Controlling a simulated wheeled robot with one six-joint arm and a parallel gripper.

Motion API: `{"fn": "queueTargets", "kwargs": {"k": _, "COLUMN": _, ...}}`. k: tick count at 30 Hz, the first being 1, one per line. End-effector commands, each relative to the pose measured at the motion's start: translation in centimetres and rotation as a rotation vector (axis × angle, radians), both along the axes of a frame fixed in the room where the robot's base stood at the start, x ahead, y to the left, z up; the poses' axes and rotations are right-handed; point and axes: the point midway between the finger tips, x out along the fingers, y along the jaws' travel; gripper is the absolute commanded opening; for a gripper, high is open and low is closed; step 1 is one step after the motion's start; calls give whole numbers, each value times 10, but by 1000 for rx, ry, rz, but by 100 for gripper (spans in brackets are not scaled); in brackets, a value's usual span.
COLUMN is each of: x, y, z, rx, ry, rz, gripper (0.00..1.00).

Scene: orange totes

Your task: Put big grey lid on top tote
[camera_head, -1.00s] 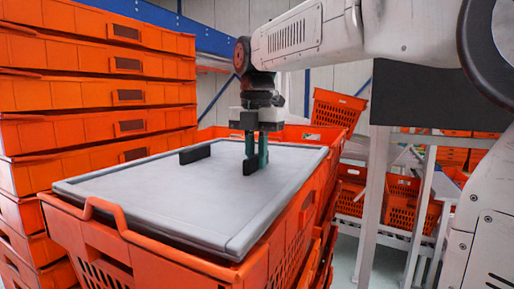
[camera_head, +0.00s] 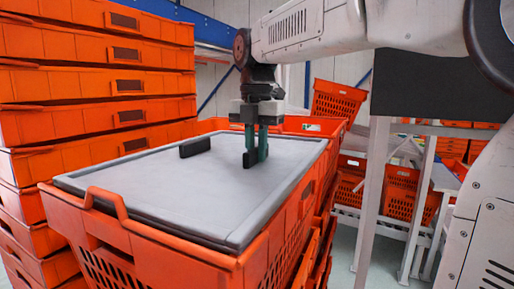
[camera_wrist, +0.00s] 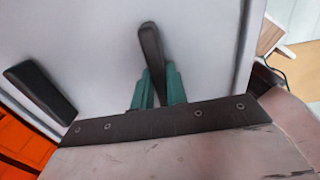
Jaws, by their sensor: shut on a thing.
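The big grey lid (camera_head: 175,203) lies flat over the opening of the top orange tote (camera_head: 165,262), whose rim shows around it. Two black handles stand on the lid. My gripper (camera_head: 256,160) is shut on the right handle (camera_wrist: 150,45), with its green fingers (camera_wrist: 157,88) on either side of it. The left handle (camera_head: 195,147) is free and also shows in the wrist view (camera_wrist: 40,90). I cannot tell whether the lid rests fully on the rim all the way round.
A tall stack of orange totes (camera_head: 95,85) stands close on the left. Another orange tote (camera_head: 312,126) is just behind the lid. A grey metal rack (camera_head: 372,195) with more orange totes (camera_head: 400,195) stands to the right.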

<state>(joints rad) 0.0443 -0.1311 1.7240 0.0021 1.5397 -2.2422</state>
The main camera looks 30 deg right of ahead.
Motion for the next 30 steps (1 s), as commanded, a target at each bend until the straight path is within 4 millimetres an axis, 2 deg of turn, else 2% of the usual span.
{"fn": "queueTargets", "kwargs": {"k": 5, "x": 0, "y": 0, "z": -4, "rx": -1, "ry": 9, "rz": 1, "gripper": 0}}
{"fn": "queueTargets", "kwargs": {"k": 6, "x": 0, "y": 0, "z": -4, "rx": 0, "ry": 10, "rz": 1, "gripper": 23}}
{"fn": "queueTargets", "kwargs": {"k": 8, "x": 0, "y": 0, "z": -4, "rx": 0, "ry": 10, "rz": 1, "gripper": 39}}
{"fn": "queueTargets", "kwargs": {"k": 19, "x": 0, "y": 0, "z": 0, "rx": 0, "ry": 11, "rz": 0, "gripper": 40}}
{"fn": "queueTargets", "kwargs": {"k": 30, "x": 1, "y": 0, "z": 59, "rx": -1, "ry": 6, "rz": 1, "gripper": 40}}
